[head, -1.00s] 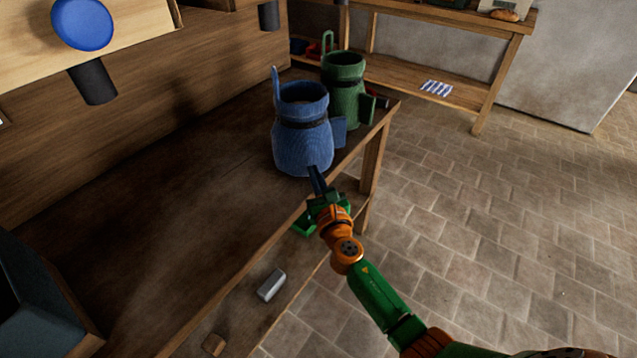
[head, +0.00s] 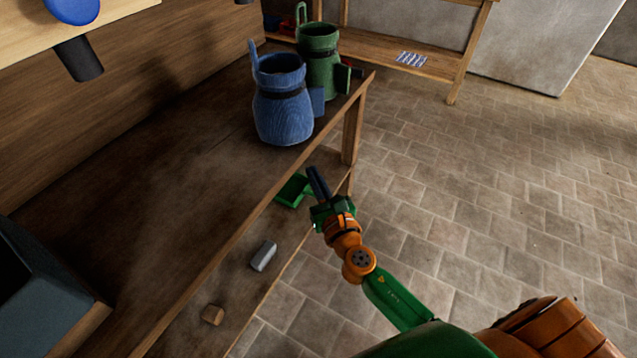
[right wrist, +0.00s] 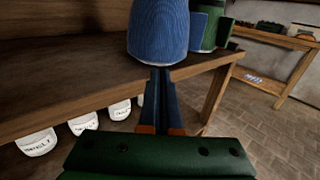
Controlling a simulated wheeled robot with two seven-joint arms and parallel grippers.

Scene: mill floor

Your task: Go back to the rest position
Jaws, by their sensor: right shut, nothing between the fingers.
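My right gripper (head: 318,184) is shut and empty in the head view, just off the front edge of the wooden workbench (head: 150,190). In the right wrist view its closed fingers (right wrist: 158,95) point toward the bench edge, with the blue vessel beyond them. My left gripper is not in view.
A blue vessel (head: 283,105) and a green vessel (head: 319,60) stand on the bench's far end. A lower shelf holds a green tray (head: 293,191), a grey block (head: 263,256) and a wooden block (head: 213,315). White labelled containers (right wrist: 80,123) sit under the bench. The tiled floor at right is clear.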

